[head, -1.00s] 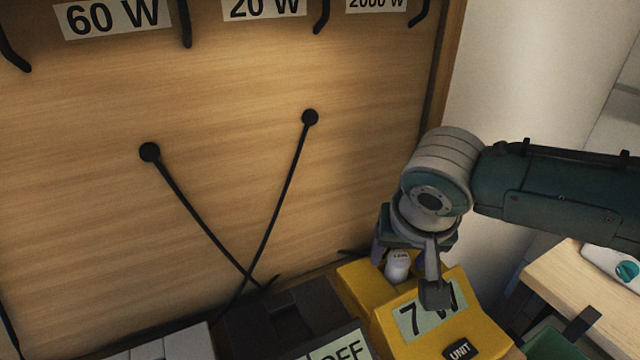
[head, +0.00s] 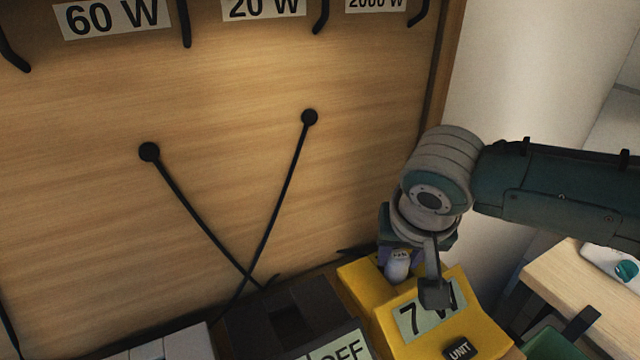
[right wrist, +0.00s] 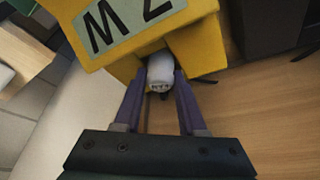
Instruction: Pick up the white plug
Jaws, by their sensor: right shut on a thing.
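The white plug (head: 398,266) is upright at the back part of the yellow unit (head: 470,318) labelled "7 W". It also shows in the right wrist view (right wrist: 160,68), in front of the yellow body. My right gripper (head: 397,257) is shut on the white plug, with its purple fingers on both sides of it. Its fingers also show in the right wrist view (right wrist: 161,80). How the plug's lower end sits in the unit is hidden. My left gripper is not in view.
A dark box (head: 285,318) stands left of the yellow unit, with an "OFF" label in front. A wooden panel (head: 230,80) with black hooks and two crossing black cables rises behind. A wooden surface (head: 585,285) is at the right.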

